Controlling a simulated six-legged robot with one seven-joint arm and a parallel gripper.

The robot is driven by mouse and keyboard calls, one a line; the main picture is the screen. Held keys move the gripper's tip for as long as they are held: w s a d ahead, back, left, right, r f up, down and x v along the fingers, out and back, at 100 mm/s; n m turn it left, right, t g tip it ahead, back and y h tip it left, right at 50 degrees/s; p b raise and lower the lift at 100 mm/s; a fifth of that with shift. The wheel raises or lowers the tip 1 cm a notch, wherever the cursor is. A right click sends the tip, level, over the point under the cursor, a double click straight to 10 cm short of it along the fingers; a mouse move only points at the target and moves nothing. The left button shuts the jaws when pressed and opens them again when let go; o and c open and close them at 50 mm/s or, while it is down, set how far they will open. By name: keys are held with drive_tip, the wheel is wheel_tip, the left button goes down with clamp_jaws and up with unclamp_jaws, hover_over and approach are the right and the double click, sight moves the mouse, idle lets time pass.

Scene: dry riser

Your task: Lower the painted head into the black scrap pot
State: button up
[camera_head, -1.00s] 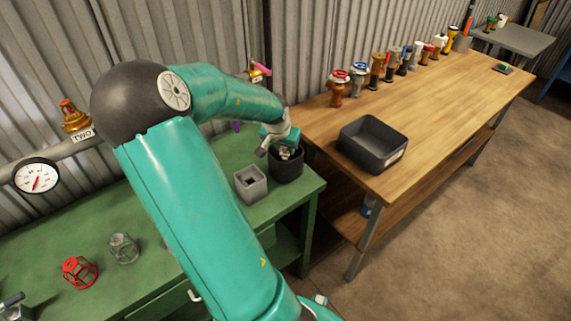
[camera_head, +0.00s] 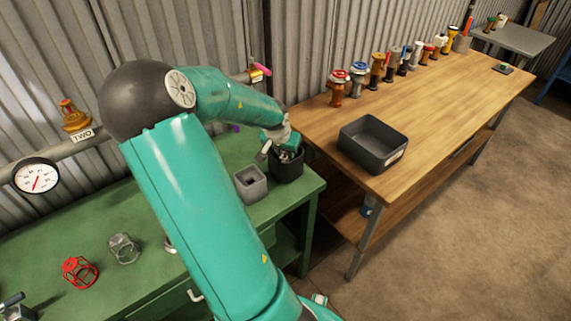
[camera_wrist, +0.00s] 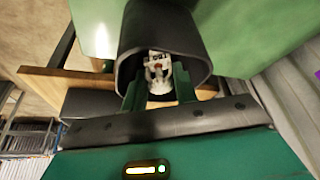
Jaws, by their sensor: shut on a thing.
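The black scrap pot (camera_head: 288,170) stands at the right end of the green bench. It also shows in the wrist view, with its rim (camera_wrist: 203,62) around my fingers. My gripper (camera_head: 286,153) is at the mouth of the pot, pointing down into it. In the wrist view my gripper (camera_wrist: 158,85) is shut on the painted head (camera_wrist: 158,68), a whitish piece with dark and small reddish marks. The head is within the outline of the pot's mouth. I cannot tell whether it touches the pot's floor, which is hidden.
A small grey square container (camera_head: 251,184) stands close left of the pot. The green bench (camera_head: 60,230) also holds a red cage (camera_head: 79,272) and a grey cage (camera_head: 124,249). A wooden table (camera_head: 440,110) at right carries a dark tray (camera_head: 372,143) and several valve-like heads.

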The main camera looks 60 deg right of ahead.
sight(284, 158)
drive_tip(key=shift+f, duration=2.1)
idle(1.1)
drive_tip(key=o, duration=1.2)
drive_tip(key=shift+c, duration=0.2)
drive_tip(key=v, duration=1.3)
drive_tip(key=shift+r, duration=0.4)
